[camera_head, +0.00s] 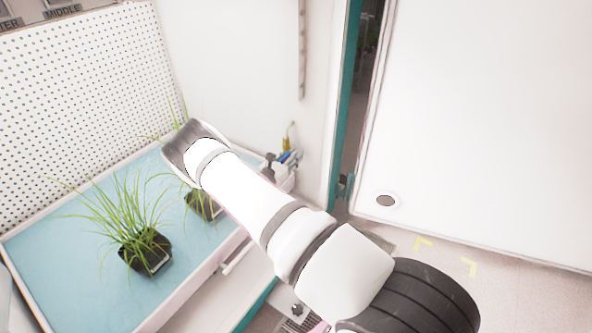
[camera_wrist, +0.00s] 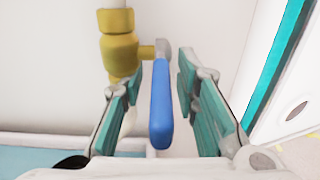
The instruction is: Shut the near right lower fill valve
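The fill valve shows close up in the wrist view, with a yellow body (camera_wrist: 120,50) on a pipe and a blue lever handle (camera_wrist: 161,105) to its right. The handle points toward the camera and down in the picture. My gripper (camera_wrist: 160,78) is open, with one teal-padded finger on each side of the handle. In the head view the yellow valve fitting (camera_head: 290,135) is small beyond my arm, and my gripper is mostly hidden there.
A blue-floored tray (camera_head: 60,235) with grass plants in black pots (camera_head: 147,254) lies on the left below a perforated white panel (camera_head: 80,100). A teal-edged door frame (camera_head: 342,110) and a large white panel (camera_head: 480,120) stand to the right. Some floor (camera_head: 520,285) is clear.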

